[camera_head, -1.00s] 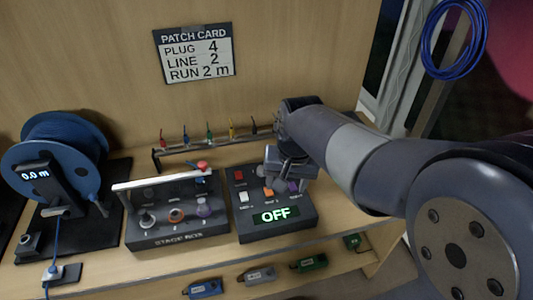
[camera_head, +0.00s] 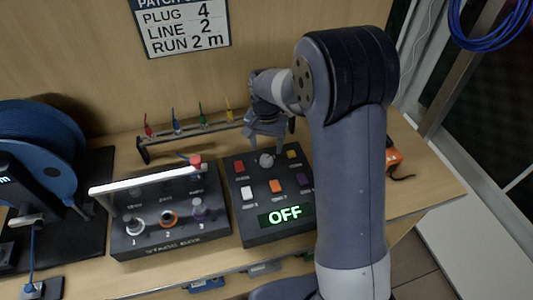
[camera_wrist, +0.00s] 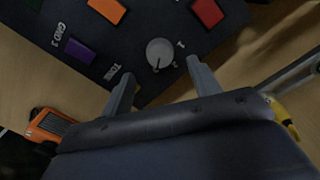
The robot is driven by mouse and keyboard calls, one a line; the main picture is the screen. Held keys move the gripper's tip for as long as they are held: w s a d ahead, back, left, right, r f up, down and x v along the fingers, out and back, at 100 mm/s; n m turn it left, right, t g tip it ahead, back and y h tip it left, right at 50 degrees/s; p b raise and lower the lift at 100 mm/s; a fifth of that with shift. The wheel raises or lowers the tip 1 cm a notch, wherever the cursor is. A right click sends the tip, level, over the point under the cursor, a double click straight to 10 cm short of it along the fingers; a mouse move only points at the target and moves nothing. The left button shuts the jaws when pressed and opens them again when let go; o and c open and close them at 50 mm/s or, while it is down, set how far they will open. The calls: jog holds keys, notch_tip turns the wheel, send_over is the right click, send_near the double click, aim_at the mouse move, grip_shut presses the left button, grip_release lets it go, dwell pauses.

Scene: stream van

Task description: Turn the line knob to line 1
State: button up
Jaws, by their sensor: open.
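The line knob is a round light-grey knob (camera_head: 266,160) near the back edge of the dark control box (camera_head: 238,224), between a red and a yellow button. In the wrist view the knob (camera_wrist: 160,53) sits just beyond and between my fingertips, with a small dark mark near its lower rim. A white "1" (camera_wrist: 181,44) is printed beside it. My gripper (camera_wrist: 160,73) is open and empty, with one finger toward each side of the knob, apart from it. In the head view my gripper (camera_head: 265,138) hangs behind the knob. Which line the knob points to is unclear.
The box has several coloured buttons and a green "OFF" display (camera_head: 280,215). The stage box (camera_head: 165,240) with a white bar stands left. A rack of coloured plugs (camera_head: 190,137) stands behind. An orange device (camera_head: 393,158) lies right. The wall card (camera_head: 182,25) reads line 2.

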aim_at(266, 158)
jog(key=shift+f, duration=2.75)
jog(key=shift+c, duration=0.5)
jog(key=c, duration=0.9)
